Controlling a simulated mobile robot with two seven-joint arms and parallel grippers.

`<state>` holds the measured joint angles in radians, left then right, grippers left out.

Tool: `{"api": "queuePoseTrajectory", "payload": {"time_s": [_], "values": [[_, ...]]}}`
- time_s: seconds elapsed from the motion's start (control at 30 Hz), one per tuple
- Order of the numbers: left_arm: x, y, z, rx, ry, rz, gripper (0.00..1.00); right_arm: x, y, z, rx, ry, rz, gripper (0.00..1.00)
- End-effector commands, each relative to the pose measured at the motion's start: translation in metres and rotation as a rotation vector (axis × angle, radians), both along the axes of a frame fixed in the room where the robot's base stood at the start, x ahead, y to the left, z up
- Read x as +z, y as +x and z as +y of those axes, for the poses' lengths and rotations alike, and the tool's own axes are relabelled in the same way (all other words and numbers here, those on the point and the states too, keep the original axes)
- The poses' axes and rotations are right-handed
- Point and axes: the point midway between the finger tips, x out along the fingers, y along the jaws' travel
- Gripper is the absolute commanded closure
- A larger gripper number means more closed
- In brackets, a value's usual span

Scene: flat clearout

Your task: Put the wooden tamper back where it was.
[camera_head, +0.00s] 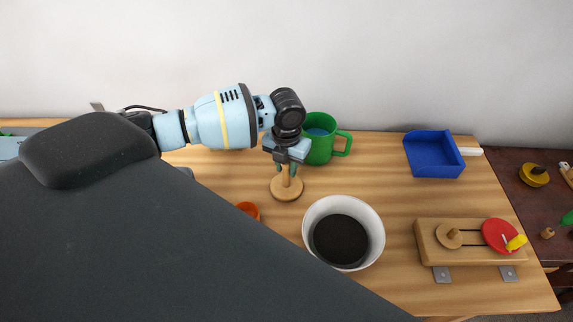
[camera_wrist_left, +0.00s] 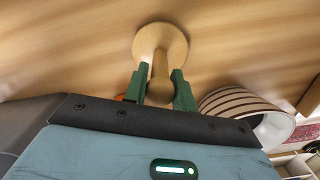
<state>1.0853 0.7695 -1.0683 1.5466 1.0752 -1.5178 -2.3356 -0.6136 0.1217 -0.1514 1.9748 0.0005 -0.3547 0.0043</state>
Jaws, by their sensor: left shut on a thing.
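The wooden tamper (camera_head: 286,188) stands upright with its round base down, on or just above the wooden table, left of the white bowl. My left gripper (camera_head: 286,168) comes down on it from above and is shut on its handle. In the left wrist view the tamper's round base (camera_wrist_left: 160,42) shows beyond the green fingers (camera_wrist_left: 158,88), with the handle between them. Whether the base touches the table is hard to tell. My right gripper is in neither view.
A white bowl (camera_head: 374,222) with dark contents stands just right of the tamper. A green mug (camera_head: 319,151) is close behind the gripper. An orange item (camera_head: 249,209) is partly hidden. A blue dustpan (camera_head: 434,157) and a wooden pulley board (camera_head: 431,240) lie farther right.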

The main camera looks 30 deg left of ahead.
Motion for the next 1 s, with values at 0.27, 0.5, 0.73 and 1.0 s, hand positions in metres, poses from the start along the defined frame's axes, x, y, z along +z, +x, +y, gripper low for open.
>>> {"api": "queuePoseTrajectory", "payload": {"time_s": [0.27,0.5,0.73,1.0], "values": [[-0.003,0.000,0.000,0.000,0.000,0.001,0.52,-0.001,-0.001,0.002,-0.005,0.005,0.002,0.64],[-0.002,0.000,0.000,0.000,0.000,0.001,0.52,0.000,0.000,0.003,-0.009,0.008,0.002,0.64],[0.018,0.001,0.000,-0.001,-0.001,-0.002,0.52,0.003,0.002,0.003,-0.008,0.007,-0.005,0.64],[0.072,0.001,0.000,-0.001,-0.001,-0.004,0.52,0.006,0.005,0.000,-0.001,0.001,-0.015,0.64]]}}
